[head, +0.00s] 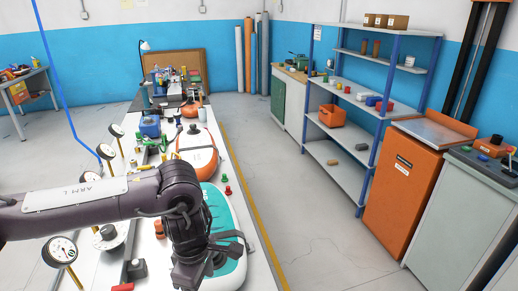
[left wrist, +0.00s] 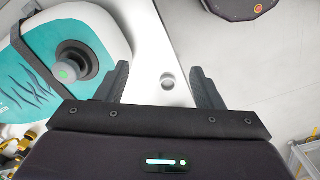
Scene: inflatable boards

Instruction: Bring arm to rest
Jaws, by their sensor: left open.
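My left arm reaches in from the left in the head view, across the white bench (head: 112,262). My left gripper (head: 212,262) hangs at its end, over the near part of a teal and white inflatable board (head: 226,212). My right gripper is not in view.
Gauges (head: 62,250) stand along the bench's left side. An orange board (head: 198,148) lies farther back, and red and green pieces (head: 225,184) sit near the teal board. Open floor (head: 310,225) separates the bench from the shelf (head: 335,178) and orange cabinet (head: 400,190).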

